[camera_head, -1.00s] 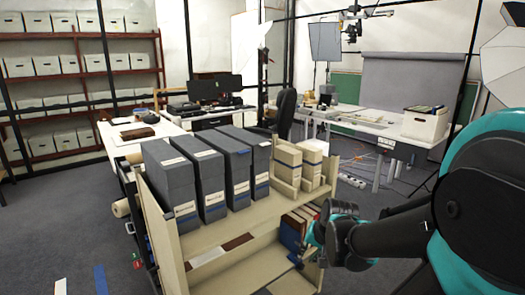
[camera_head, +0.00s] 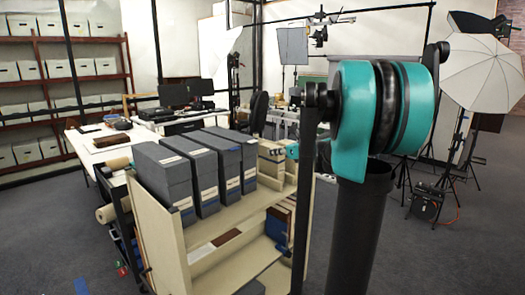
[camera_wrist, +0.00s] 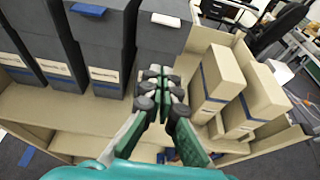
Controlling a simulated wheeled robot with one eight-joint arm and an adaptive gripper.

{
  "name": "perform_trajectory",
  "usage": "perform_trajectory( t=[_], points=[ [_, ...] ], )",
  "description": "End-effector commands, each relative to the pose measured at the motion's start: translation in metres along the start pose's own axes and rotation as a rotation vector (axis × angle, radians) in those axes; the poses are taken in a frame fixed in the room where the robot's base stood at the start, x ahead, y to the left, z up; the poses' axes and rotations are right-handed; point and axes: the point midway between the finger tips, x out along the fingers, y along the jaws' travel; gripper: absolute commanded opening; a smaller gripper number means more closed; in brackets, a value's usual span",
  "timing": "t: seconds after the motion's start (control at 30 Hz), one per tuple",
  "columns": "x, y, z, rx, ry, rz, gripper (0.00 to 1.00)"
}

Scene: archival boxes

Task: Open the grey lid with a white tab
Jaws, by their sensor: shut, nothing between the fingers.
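Several upright dark grey archival boxes stand in a row on the cart's top shelf. In the wrist view, the rightmost grey box (camera_wrist: 158,42) has a white tab (camera_wrist: 166,19) on its lid, which looks closed. The grey box to its left has a blue tab (camera_wrist: 88,10). My gripper (camera_wrist: 161,72) is shut and empty, its fingertips in front of the white-tabbed box and below its tab; contact cannot be told.
Beige boxes with blue bands (camera_wrist: 220,82) stand close to the right of my gripper. The cart (camera_head: 160,235) has a raised side panel and a lower shelf with books. A white table (camera_head: 100,148) is behind it.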

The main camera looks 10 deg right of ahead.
Motion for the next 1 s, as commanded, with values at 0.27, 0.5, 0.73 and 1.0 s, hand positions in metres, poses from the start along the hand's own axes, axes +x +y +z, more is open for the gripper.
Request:
perform_trajectory(
  t=[0.27, 0.5, 0.73, 1.0],
  points=[
    [0.048, 0.002, 0.000, -0.005, 0.001, 0.005, 0.00],
    [0.091, 0.002, -0.001, -0.006, 0.003, 0.004, 0.00],
    [0.085, 0.002, 0.024, -0.006, 0.003, 0.001, 0.00],
    [0.080, 0.002, 0.037, -0.006, 0.003, 0.001, 0.00]
  ],
)
